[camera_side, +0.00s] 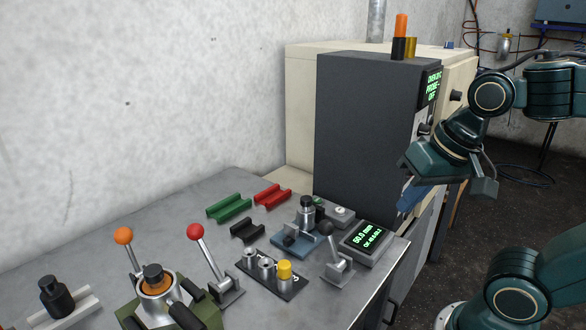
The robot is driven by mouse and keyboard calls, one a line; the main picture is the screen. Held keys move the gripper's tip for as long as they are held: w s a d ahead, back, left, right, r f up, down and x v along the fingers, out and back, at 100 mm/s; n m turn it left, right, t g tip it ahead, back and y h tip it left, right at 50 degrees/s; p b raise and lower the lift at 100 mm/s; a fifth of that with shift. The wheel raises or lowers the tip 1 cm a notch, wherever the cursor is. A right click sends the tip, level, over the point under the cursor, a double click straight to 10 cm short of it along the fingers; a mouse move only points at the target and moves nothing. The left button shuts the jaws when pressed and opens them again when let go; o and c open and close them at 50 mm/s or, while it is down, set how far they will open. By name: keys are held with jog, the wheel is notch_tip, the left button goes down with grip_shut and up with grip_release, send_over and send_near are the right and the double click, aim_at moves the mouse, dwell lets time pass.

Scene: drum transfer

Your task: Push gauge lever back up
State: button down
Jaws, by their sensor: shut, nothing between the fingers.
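My gripper (406,206) is shut and empty, in the air above and to the right of the display, close to the dark cabinet's front. It is apart from the lever. Its fingertips are small in view.
A red-knobbed lever (195,232), a green clamp fixture (142,312) and a black block with pegs (270,274) stand to the left. Green (229,207) and red (272,195) cradles lie behind. A dark cabinet (362,130) rises behind the display.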

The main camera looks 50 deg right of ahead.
jog(key=shift+s+a+r+n, duration=0.1)
jog(key=shift+r+n, duration=0.05)
jog(key=shift+n, duration=0.95)
jog(key=shift+t, duration=0.3)
jog(key=shift+s+a+r+n+t, duration=0.1)
jog(key=shift+s+r+n+t, duration=0.05)
jog(key=shift+n, duration=0.8)
jog(key=shift+s+a+r+n+t, duration=0.1)
jog(key=shift+n+t, duration=0.05)
jog(key=shift+n, duration=0.8)
